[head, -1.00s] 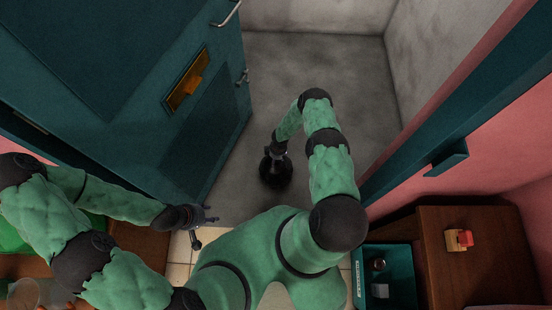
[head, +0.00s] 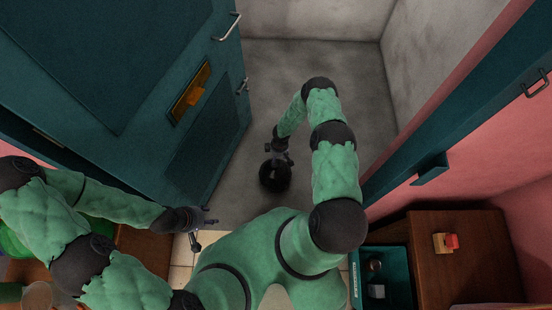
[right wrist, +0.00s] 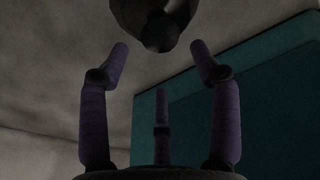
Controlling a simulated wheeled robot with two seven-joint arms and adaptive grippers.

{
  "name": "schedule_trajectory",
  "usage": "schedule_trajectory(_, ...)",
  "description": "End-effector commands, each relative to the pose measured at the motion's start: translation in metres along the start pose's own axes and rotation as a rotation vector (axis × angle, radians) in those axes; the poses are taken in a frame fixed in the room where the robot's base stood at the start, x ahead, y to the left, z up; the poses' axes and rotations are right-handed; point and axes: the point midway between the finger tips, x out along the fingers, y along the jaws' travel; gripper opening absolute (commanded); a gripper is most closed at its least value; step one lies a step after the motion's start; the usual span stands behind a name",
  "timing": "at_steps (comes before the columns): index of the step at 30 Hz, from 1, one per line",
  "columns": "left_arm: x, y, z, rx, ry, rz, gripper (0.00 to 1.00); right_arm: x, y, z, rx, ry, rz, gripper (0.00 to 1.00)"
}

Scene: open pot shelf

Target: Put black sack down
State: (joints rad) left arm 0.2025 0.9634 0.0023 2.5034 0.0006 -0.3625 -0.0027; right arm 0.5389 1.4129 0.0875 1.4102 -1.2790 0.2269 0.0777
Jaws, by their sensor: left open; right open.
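The black sack (head: 275,178) rests on the grey floor past the doorway, in the middle of the head view. It also shows at the top edge of the right wrist view (right wrist: 155,20), partly cut off. My right gripper (head: 279,156) is open just above the sack in the head view. In the right wrist view its fingers (right wrist: 158,62) are spread, and a gap shows between their tips and the sack. My left gripper (head: 206,228) is open and empty beside the lower edge of the teal door.
The teal door (head: 140,80) stands open on the left, and a teal door frame (head: 440,110) is on the right. A wooden cabinet (head: 465,260) and a teal tray (head: 381,260) are at the lower right. Bare grey floor (head: 320,62) lies beyond the sack.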

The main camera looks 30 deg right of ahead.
Motion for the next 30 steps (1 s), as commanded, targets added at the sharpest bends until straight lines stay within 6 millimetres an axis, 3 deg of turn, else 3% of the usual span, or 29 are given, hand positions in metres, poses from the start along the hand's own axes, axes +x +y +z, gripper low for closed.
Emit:
schedule_trajectory(1, -0.005, 0.002, 0.000, 0.000, 0.000, 0.000, 0.49, -0.010, 0.000, 0.000, -0.001, 0.000, 0.000, 0.63)
schedule_trajectory(7, -0.009, 0.003, 0.001, 0.000, 0.000, 0.000, 0.49, -0.023, -0.002, -0.001, 0.001, 0.001, -0.003, 0.63)
schedule_trajectory(11, -0.009, 0.003, 0.001, 0.000, -0.001, 0.000, 0.49, -0.035, -0.023, -0.009, 0.037, 0.023, -0.045, 0.63)
schedule_trajectory(14, -0.009, 0.003, 0.001, 0.000, -0.001, 0.000, 0.49, -0.056, -0.061, -0.023, 0.114, 0.059, -0.118, 0.63)
schedule_trajectory(21, -0.009, 0.003, 0.001, 0.000, 0.000, 0.000, 0.49, -0.133, -0.169, -0.043, 0.402, 0.122, -0.286, 0.63)
schedule_trajectory(27, -0.009, 0.003, 0.001, 0.000, 0.000, 0.000, 0.49, -0.193, -0.231, -0.028, 0.645, 0.111, -0.315, 0.63)
schedule_trajectory(30, -0.009, 0.003, 0.001, 0.000, 0.000, 0.000, 0.49, -0.214, -0.249, -0.014, 0.737, 0.094, -0.299, 0.63)
